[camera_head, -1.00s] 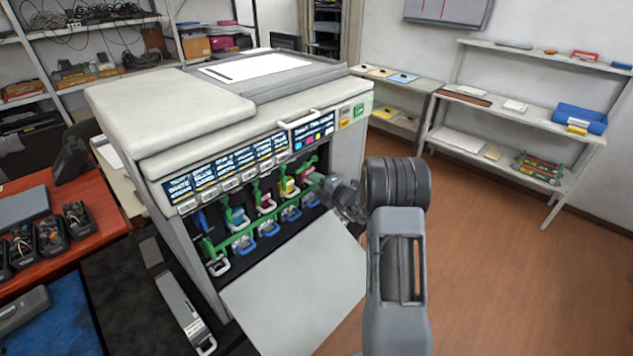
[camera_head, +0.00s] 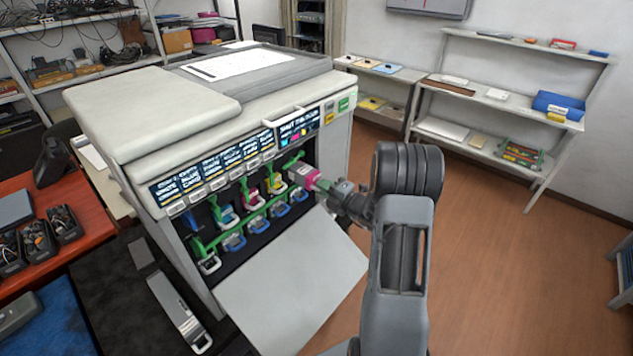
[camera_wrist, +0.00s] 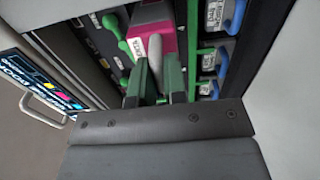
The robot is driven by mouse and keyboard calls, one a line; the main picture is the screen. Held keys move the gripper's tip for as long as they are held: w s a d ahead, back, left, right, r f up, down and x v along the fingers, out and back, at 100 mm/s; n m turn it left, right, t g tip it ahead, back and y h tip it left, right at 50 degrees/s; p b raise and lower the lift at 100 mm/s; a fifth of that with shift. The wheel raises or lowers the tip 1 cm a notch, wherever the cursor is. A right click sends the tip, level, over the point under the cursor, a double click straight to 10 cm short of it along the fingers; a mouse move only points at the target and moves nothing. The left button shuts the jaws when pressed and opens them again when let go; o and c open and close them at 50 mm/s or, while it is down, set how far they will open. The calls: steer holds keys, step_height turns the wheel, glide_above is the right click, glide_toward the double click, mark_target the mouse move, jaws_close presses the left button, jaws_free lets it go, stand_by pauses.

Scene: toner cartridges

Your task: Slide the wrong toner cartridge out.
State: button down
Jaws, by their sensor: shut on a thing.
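The printer (camera_head: 165,120) stands with its front door (camera_head: 295,290) folded down and a row of cartridge slots showing. My gripper (camera_head: 338,192) is at the rightmost slot, shut on the handle of a magenta-ended toner cartridge (camera_head: 304,176). The cartridge sticks partly out of its slot, its grey body showing behind the magenta end. In the wrist view the magenta cartridge (camera_wrist: 153,38) is ahead of my green fingers (camera_wrist: 158,82), with its pale handle between them. Its rear is hidden inside the printer.
Other cartridges with white, red and yellow handles (camera_head: 250,197) sit in the slots to the left. Green levers (camera_head: 222,208) and blue handles (camera_head: 257,224) line the bay. Floor (camera_head: 480,250) is clear to the right. Shelves (camera_head: 500,110) stand behind.

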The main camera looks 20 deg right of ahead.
steer(key=p+v, duration=0.2)
steer(key=v, duration=0.9)
steer(key=shift+s, duration=0.2)
steer(key=c, duration=0.7)
jaws_free()
steer(key=shift+s+d+p, duration=0.1)
steer(key=shift+d+p, duration=0.05)
steer(key=shift+p, duration=0.35)
steer(key=shift+p+v, duration=0.9)
steer(key=shift+v, duration=2.45)
